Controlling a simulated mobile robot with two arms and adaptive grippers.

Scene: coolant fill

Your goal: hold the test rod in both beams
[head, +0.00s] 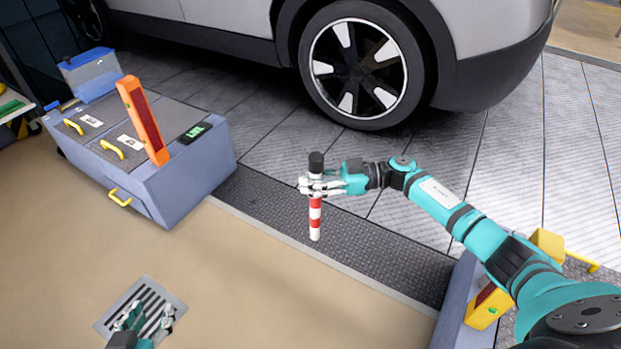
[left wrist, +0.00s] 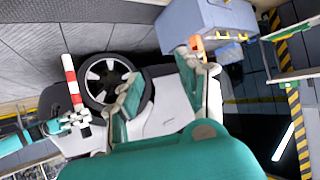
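The test rod (head: 315,215) has red and white bands and a black top; it is upright in the head view. My right gripper (head: 318,185) is shut around its upper part, below the black top. The rod (left wrist: 72,80) also shows in the left wrist view. My left gripper (head: 143,318) is low at the left in the head view, away from the rod; its fingers are apart and empty in the left wrist view (left wrist: 168,92). An orange post (head: 143,120) with a dark red face stands on a blue-grey cabinet. No beam is visible.
The blue-grey cabinet (head: 190,180) has yellow handles and a small display with green text (head: 194,132). A yellow unit (head: 488,308) with a green button is at the lower right. A car (head: 230,15) stands behind. A floor grate (head: 165,298) lies near my left gripper.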

